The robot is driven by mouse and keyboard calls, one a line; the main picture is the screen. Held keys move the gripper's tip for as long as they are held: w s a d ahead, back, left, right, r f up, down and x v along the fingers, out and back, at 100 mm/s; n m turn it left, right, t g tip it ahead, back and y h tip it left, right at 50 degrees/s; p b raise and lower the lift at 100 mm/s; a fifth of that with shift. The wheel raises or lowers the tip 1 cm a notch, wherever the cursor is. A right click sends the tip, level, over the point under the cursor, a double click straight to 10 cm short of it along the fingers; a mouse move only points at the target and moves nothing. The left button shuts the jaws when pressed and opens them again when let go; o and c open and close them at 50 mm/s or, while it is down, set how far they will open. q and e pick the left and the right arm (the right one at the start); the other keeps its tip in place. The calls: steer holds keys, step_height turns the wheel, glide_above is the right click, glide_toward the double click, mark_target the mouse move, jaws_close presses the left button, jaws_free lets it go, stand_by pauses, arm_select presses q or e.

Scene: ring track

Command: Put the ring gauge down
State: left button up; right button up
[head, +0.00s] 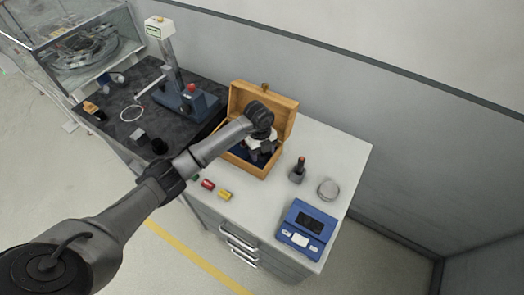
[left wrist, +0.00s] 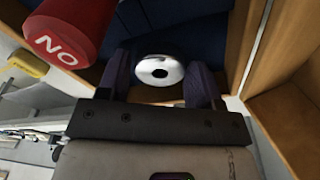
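My left gripper (head: 264,149) is inside the open wooden box (head: 238,157) on the light bench, low over its dark blue lining. In the left wrist view, the ring gauge (left wrist: 150,66), a bright silver disc with a dark central hole, sits between the two fingers (left wrist: 160,82). The fingers lie close against both its sides and appear shut on it. Whether the gauge touches the lining is hard to tell. In the head view the arm and gripper hide the gauge. My right gripper is in neither view.
A gauge stand (head: 190,103) stands left.

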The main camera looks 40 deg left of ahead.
arm_select(q)
step_height(320, 180, up, 12)
steer(key=a+p, duration=0.1)
steer(key=shift+w, duration=0.25)
stand_by(0.4)
